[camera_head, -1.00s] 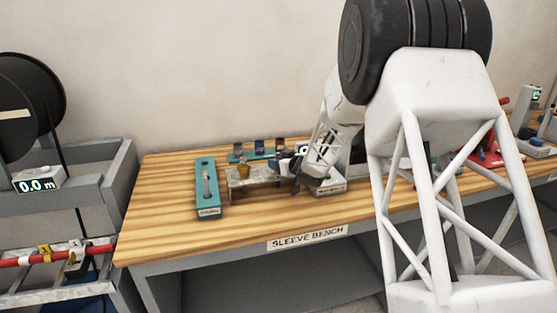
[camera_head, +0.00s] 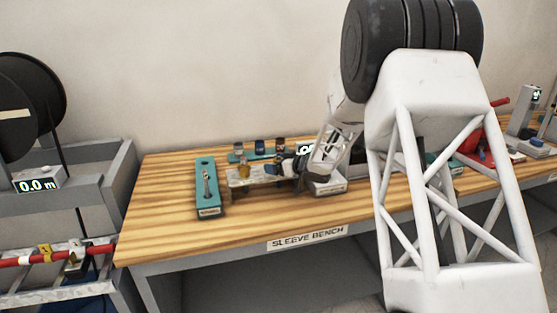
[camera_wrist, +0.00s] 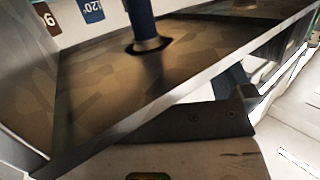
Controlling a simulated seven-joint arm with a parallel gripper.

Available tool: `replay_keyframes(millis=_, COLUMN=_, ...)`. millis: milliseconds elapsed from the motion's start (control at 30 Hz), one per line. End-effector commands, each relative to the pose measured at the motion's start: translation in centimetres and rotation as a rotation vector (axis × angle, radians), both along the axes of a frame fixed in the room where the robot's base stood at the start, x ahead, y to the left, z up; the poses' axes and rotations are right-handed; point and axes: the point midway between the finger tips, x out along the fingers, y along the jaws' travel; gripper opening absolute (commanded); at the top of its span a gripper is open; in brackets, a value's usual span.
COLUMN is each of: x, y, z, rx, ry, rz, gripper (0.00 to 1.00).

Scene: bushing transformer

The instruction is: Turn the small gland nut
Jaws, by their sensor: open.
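A grey metal stand (camera_head: 236,182) sits on the sleeve bench, with a brass-coloured fitting (camera_head: 243,170) on its left part. My gripper (camera_head: 292,167) is open at the stand's right end, with blue and dark parts close together there. I cannot tell whether it touches anything. In the wrist view a blue post (camera_wrist: 141,18) rises from a metal ring (camera_wrist: 149,44) on a brownish plate (camera_wrist: 100,90). A dark part of my gripper (camera_wrist: 195,120) crosses below the plate. I cannot tell which fitting is the small gland nut.
A teal tray (camera_head: 204,203) with a wrench (camera_head: 208,183) lies left of the stand. Several small coloured sleeves (camera_head: 260,147) stand in a teal rack behind. The bench's front left is clear. Labels (camera_wrist: 92,10) show in the wrist view.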

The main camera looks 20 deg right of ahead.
Motion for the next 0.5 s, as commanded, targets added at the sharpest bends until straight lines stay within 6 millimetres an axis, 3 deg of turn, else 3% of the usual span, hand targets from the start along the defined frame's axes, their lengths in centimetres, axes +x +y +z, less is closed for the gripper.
replay_keyframes(millis=500, x=-0.78, y=-0.87, z=0.59, rx=-0.001, ry=-0.004, rz=-0.003, gripper=1.00)
